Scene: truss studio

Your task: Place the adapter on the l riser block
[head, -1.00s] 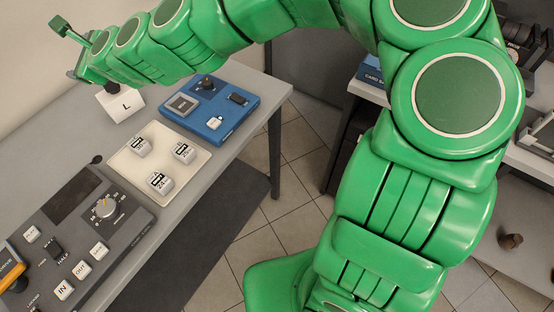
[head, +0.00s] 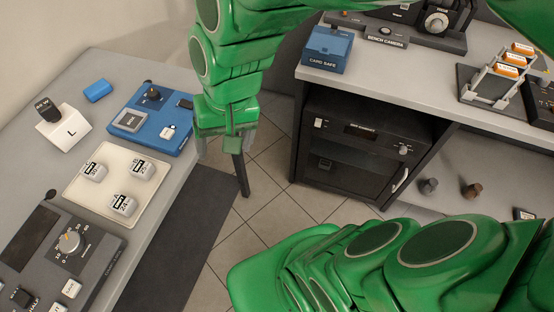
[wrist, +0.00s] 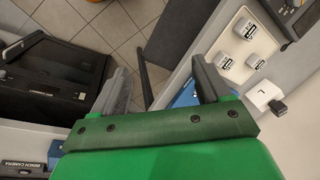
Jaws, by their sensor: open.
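The L riser block (head: 70,132) is a white block marked L on the left table; it also shows in the wrist view (wrist: 262,94). A small black piece with pale lettering, which looks like the adapter (head: 46,109), rests on top of the block towards its back. It also shows in the wrist view (wrist: 278,107). My gripper (head: 226,146) is open and empty, apart from the block, to its right past the table's edge. In the wrist view my gripper's fingers (wrist: 160,86) are spread with nothing between them.
A blue device (head: 153,120) and a cream tray (head: 78,187) with several white labelled cubes stand near the block. A small blue box (head: 97,90) lies behind. A grey control panel (head: 60,240) is in front. A bench with a dark cabinet (head: 350,150) stands right; floor lies between.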

